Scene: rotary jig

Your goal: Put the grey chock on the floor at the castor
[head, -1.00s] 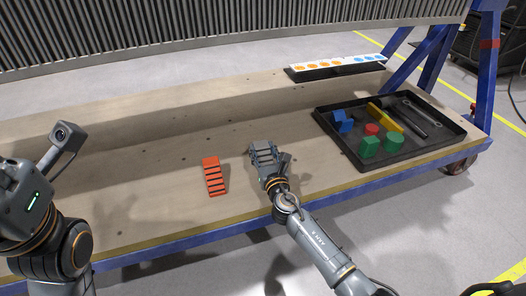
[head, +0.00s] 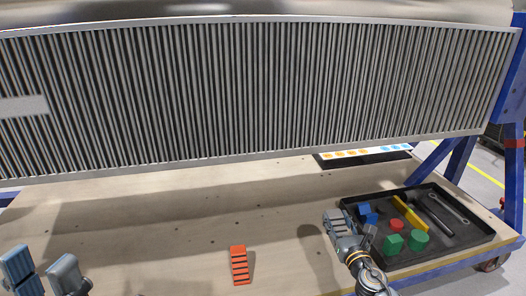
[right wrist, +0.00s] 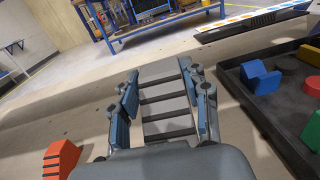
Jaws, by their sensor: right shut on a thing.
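The grey chock (head: 334,217) is a ribbed wedge. My right gripper (head: 341,226) is shut on it, above the bench beside the tray's left edge. In the right wrist view the chock (right wrist: 166,101) shows its dark ribs between the blue finger pads. A castor (head: 491,264) shows under the bench's right end, by the blue leg; its floor contact is partly hidden by the frame. My left gripper (head: 44,274) is at the lower left, its two fingers apart with nothing between them.
An orange ribbed chock (head: 239,265) lies on the bench (head: 170,240). The black tray (head: 474,240) holds blue, red and green blocks, a yellow bar and tools. A long grey finned panel (head: 250,90) hangs over the bench. Grey floor shows at the right.

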